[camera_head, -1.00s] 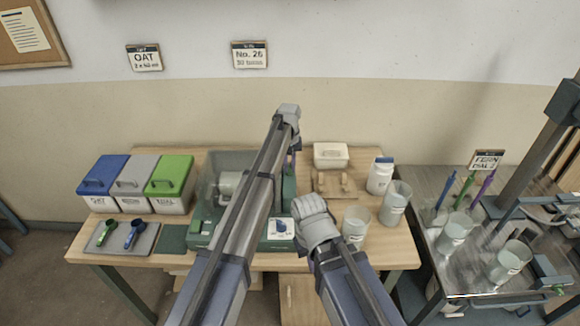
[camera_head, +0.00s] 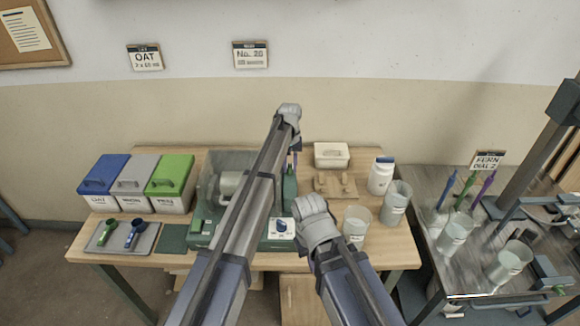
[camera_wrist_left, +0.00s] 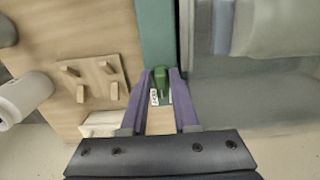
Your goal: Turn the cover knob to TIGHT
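A green knob (camera_wrist_left: 161,77) with a small white label beside it shows in the left wrist view, at the end of a green strip of the machine (camera_wrist_left: 157,35). The label is too small to read. My left gripper (camera_wrist_left: 160,88) has its two purple fingers apart, one on each side of the knob; I cannot tell whether they touch it. In the head view, my left gripper (camera_head: 296,155) points down at the back right of the machine (camera_head: 205,238), and its arm hides much of the machine. My right arm reaches in from the bottom; its fingers are hidden.
A blue dial (camera_head: 281,227) is on the machine's front, close to my right wrist. White cups (camera_head: 356,222) and a white jar (camera_head: 380,176) stand to the right. A wooden peg board (camera_head: 335,185) and a white box (camera_head: 331,155) lie behind. Lidded bins (camera_head: 170,185) stand at left.

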